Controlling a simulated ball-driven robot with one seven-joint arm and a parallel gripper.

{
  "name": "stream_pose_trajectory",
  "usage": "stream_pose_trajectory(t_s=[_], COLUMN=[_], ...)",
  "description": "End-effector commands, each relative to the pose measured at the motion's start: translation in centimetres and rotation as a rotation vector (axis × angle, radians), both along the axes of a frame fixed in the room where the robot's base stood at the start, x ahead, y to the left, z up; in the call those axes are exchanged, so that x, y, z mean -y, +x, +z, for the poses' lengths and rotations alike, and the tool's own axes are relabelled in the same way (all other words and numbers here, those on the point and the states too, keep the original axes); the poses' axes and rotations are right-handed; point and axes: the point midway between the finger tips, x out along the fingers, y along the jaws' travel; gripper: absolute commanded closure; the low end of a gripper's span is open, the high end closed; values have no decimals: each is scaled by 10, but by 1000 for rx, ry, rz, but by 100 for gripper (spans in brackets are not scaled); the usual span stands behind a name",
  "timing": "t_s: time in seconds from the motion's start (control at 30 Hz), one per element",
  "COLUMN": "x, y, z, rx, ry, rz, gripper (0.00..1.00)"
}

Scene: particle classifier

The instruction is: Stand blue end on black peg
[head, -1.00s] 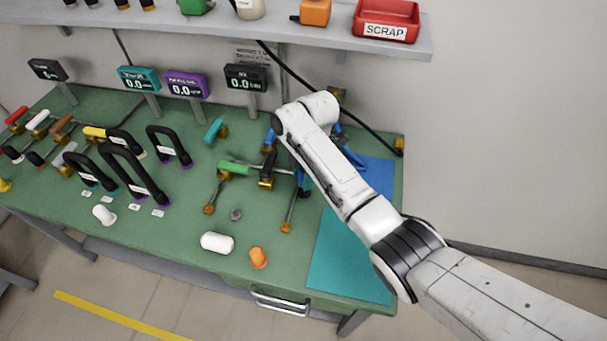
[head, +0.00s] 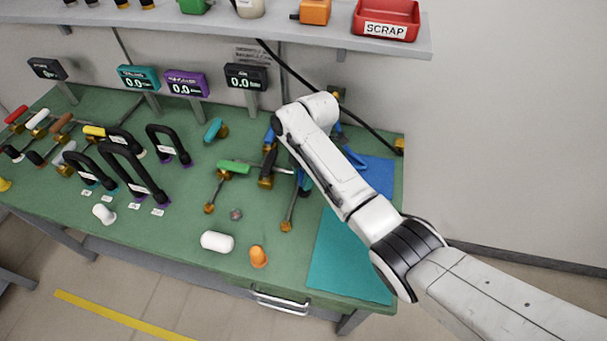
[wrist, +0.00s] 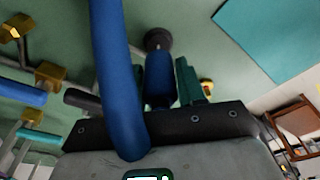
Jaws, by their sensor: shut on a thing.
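My gripper (wrist: 158,78) is at the bottom of the wrist view, with a dark finger at left and a green one at right. It is shut on a blue cylindrical piece (wrist: 157,82). Past this piece is a round dark tip (wrist: 158,40); I cannot tell whether it is joined to it. In the head view my arm mostly hides the gripper (head: 304,182) and the held piece. A black upright part (head: 269,160) with a brass foot is left of the gripper. I cannot tell whether it is the black peg.
A thick blue tube (wrist: 112,70) crosses close to the wrist camera. A green-handled brass fitting (head: 233,167) lies left of the gripper. Black arched handles (head: 130,170) stand further left. A teal mat (head: 345,260) at the front right is clear.

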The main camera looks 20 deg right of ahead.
Motion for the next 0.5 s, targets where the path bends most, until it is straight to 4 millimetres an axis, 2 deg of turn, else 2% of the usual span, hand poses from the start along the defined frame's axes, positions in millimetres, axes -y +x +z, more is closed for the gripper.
stream_pose_trajectory(t_s=[0.5], x=[0], y=[0], z=[-13], rx=[0], ry=[0], rz=[0], gripper=[91])
